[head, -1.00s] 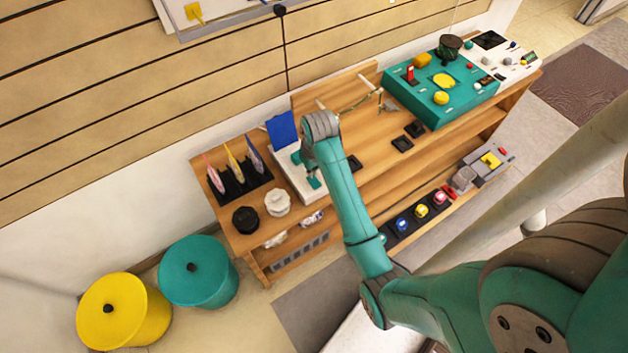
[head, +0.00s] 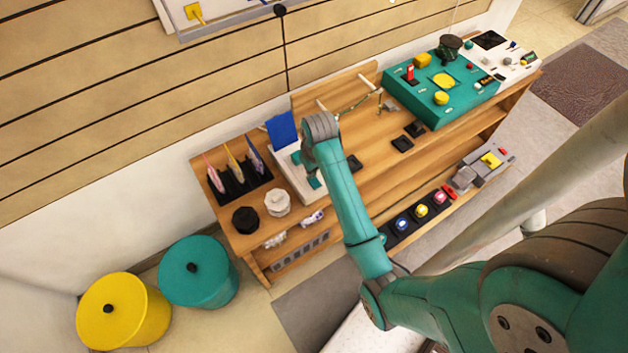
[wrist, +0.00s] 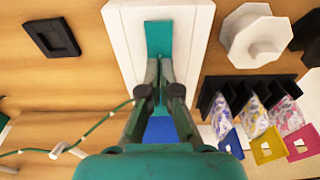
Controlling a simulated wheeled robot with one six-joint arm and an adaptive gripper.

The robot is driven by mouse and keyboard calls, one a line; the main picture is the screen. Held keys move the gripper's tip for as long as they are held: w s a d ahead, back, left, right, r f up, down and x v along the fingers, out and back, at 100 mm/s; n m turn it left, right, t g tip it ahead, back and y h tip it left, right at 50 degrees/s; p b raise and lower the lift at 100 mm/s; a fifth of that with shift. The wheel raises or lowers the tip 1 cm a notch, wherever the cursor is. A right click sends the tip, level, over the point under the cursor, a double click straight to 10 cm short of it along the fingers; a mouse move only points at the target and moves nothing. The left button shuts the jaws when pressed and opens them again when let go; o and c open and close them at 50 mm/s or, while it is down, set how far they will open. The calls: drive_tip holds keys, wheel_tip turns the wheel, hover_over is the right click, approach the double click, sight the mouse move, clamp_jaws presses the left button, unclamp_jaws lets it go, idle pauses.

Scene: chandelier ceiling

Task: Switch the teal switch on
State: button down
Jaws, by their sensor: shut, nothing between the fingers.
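The teal switch (wrist: 158,38) is a flat teal paddle on a white base plate (wrist: 197,20) in the wrist view. A blue panel (wrist: 160,131) shows at the other end of the plate, partly behind my fingers. My gripper (wrist: 158,72) is shut and empty, its fingertips over the plate at the near end of the teal paddle; I cannot tell whether they touch it. In the head view the teal paddle (head: 314,183) and the blue panel (head: 282,131) show beside my wrist, while my arm hides part of the plate and the fingertips.
A wooden bench (head: 375,140) carries the plate. A black rack with colourful pouches (head: 235,170), a white knob (head: 277,202) and a black knob (head: 245,220) stand left. Black square frames (head: 403,143) and a teal control box (head: 445,90) are right. A thin cable (wrist: 105,118) lies nearby.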

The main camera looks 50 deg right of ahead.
drive_tip(key=shift+f, duration=0.95)
idle(0.5)
drive_tip(key=shift+r, duration=3.55)
